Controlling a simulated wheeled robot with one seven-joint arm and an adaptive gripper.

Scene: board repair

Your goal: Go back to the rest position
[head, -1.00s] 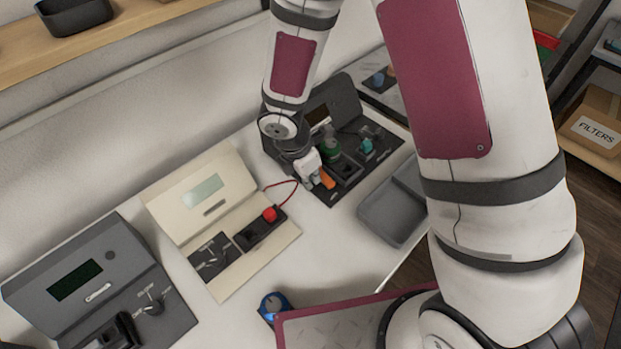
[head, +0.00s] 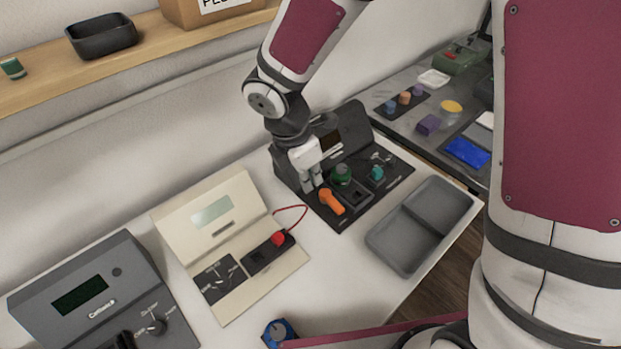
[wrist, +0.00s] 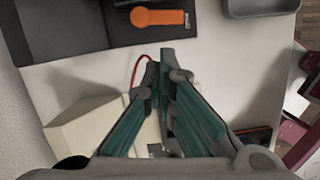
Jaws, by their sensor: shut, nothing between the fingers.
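My gripper (head: 312,180) is at the left edge of the dark board unit (head: 372,193), beside its orange lever (head: 331,201). In the wrist view my gripper (wrist: 165,57) shows its fingers together with nothing between them. The orange lever (wrist: 158,17) lies beyond the fingertips there, apart from them. The dark unit also carries a green knob (head: 342,173) and a teal knob (head: 377,173).
A cream unit (head: 212,211) with a red plug (head: 278,238) and red cable stands to the left. A dark grey unit (head: 80,290) is farther left. A grey divided tray (head: 405,262) lies to the right. A wooden shelf (head: 150,52) runs along the wall.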

